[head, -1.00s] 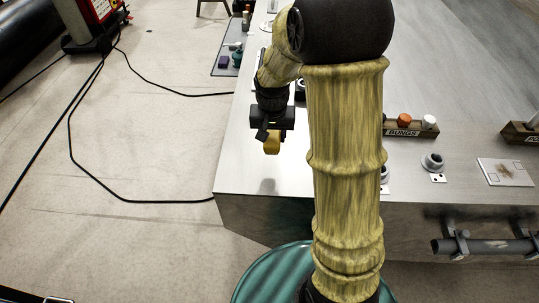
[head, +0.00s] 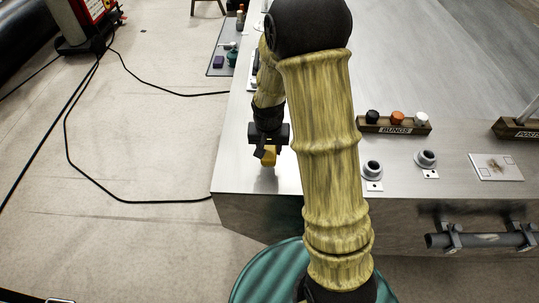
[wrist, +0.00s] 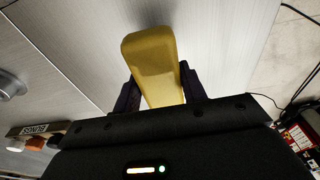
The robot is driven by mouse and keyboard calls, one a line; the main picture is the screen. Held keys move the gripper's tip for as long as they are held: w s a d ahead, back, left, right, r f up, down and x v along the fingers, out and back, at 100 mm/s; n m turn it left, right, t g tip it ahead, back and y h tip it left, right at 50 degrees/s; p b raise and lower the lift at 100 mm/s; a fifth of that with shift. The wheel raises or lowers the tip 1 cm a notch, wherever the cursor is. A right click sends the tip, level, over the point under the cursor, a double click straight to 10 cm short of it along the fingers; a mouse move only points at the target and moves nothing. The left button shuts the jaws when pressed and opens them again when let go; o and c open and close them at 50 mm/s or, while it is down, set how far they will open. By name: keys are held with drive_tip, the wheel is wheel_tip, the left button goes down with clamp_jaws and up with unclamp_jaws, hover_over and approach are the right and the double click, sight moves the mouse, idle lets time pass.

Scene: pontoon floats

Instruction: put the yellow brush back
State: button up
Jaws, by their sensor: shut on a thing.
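My gripper (head: 267,150) is shut on a yellow block-like thing, which I take for the yellow brush (head: 269,159). It hangs over the left front part of the metal bench top (head: 236,178), near its left edge. In the wrist view the yellow brush (wrist: 152,62) stands out between the two dark fingers as a plain, smooth, rounded block. No bristles show, and its far end is hidden. I cannot tell whether it touches the bench.
A wooden rack marked BUNGS (head: 385,127) holds black, orange and white bungs. Grey ring fittings (head: 427,158) and a brown-stained pale plate (head: 496,167) lie on the right. Another wooden rack (head: 515,129) stands far right. A grey mat (head: 222,62) holds small items at back left.

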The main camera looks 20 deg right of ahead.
drive_tip(key=shift+a, duration=0.1)
drive_tip(key=shift+w+f, duration=0.1)
drive_tip(key=shift+f, duration=0.1)
wheel_tip(320, 180, down, 3)
drive_tip(key=shift+r+p, duration=0.1)
drive_tip(key=shift+p, duration=0.55)
drive_tip(key=shift+f, duration=0.5)
drive_tip(key=shift+f, duration=0.1)
drive_tip(key=shift+f, duration=0.1)
drive_tip(key=o, duration=0.9)
drive_tip(key=shift+o, duration=0.2)
drive_tip(key=shift+r, duration=0.2)
